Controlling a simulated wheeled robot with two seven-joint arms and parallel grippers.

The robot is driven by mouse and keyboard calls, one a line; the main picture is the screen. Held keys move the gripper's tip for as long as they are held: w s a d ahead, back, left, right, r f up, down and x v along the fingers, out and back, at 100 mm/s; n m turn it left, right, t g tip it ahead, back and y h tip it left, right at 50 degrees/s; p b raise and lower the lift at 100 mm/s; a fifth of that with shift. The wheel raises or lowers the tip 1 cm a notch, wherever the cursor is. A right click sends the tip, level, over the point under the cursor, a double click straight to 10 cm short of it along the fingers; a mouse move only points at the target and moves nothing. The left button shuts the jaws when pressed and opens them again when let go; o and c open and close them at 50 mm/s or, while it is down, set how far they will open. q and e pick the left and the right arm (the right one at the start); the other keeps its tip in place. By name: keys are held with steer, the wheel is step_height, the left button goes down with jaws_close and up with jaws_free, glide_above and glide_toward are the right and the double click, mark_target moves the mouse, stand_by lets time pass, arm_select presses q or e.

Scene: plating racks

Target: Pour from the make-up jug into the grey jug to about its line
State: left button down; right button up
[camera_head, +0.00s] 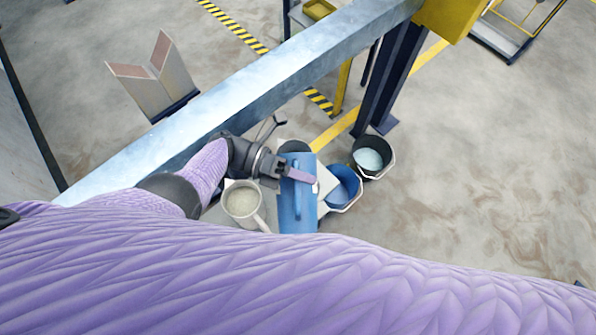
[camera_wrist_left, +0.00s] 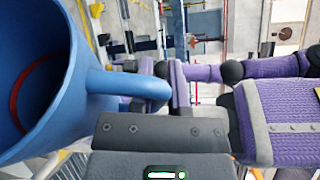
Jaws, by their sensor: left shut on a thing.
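A blue jug (camera_head: 285,210) is held in my left gripper (camera_head: 292,173), which is shut on its handle. In the left wrist view, the blue jug (camera_wrist_left: 85,100) fills the left side, and its handle (camera_wrist_left: 130,85) runs between the purple fingers. A red ring shows inside it; I cannot tell how much liquid it holds. A pale grey-beige jug (camera_head: 243,200) stands just left of the blue jug in the head view, with pale contents showing in its open top. My right gripper is not in view.
A blue bucket (camera_head: 344,187) and a dark bucket (camera_head: 385,170) with pale blue contents stand right of the blue jug. A thick grey beam (camera_head: 270,85) crosses beyond my left arm to a dark post (camera_head: 385,85). The floor at right is clear.

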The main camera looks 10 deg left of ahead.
mark_target(305, 211)
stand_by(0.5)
arm_select(q)
steer(key=shift+s+d+f+m+t+y+p, duration=0.2)
steer(key=shift+s+f+m+t+y+p, duration=0.05)
steer(key=shift+s+f+m, duration=0.45)
steer(key=shift+s+d+f+m+t+y+p, duration=0.15)
steer(key=shift+s+f+m+t+y+p, duration=0.1)
steer(key=shift+s+f+m, duration=0.45)
steer(key=shift+f, duration=0.1)
steer(key=shift+s+d+f+m+t+y+p, duration=0.1)
steer(key=shift+s+f+m+t+y+p, duration=0.15)
steer(key=shift+s+m+p, duration=0.3)
steer(key=shift+s+d+f+m+t+y, duration=0.1)
steer(key=shift+s+f+m+t+y, duration=0.2)
steer(key=shift+m, duration=0.35)
